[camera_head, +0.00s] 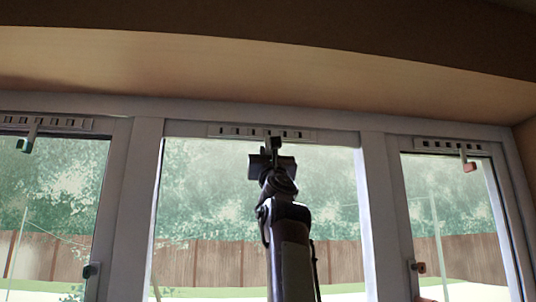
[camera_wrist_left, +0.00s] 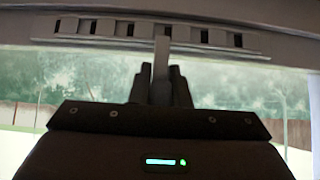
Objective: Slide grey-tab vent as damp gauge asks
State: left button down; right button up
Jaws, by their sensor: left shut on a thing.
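The middle vent (camera_head: 230,131) is a pale slotted strip along the top of the centre window frame. It also shows in the left wrist view (camera_wrist_left: 255,52), where several slots look open. Its grey tab (camera_wrist_left: 161,48) hangs down from the strip near its middle. My left gripper (camera_head: 274,147) reaches up from below in front of the centre window and hides most of the tab in the head view. In the left wrist view its fingers (camera_wrist_left: 161,76) are shut on the tab's lower part. No damp gauge can be made out. My right gripper is not in view.
A left vent (camera_head: 75,123) has a green-ended tab (camera_head: 24,145). A right vent (camera_head: 425,143) has a pink-ended tab (camera_head: 469,166). Window handles (camera_head: 91,270) sit low on the side frames.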

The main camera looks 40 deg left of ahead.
pick_arm(q)
jog(key=shift+w+d+r+p, duration=0.1)
jog(key=shift+w+d+p, duration=0.1)
jog(key=shift+w+p, duration=0.15)
jog(key=shift+w+d, duration=0.25)
jog(key=shift+d, duration=0.1)
jog(key=c, duration=1.4)
grip_release()
jog(key=shift+a, duration=0.15)
jog(key=shift+o, duration=0.2)
jog(key=shift+w, duration=0.15)
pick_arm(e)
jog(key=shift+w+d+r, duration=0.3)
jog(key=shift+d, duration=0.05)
pick_arm(q)
jog(key=shift+d, duration=0.2)
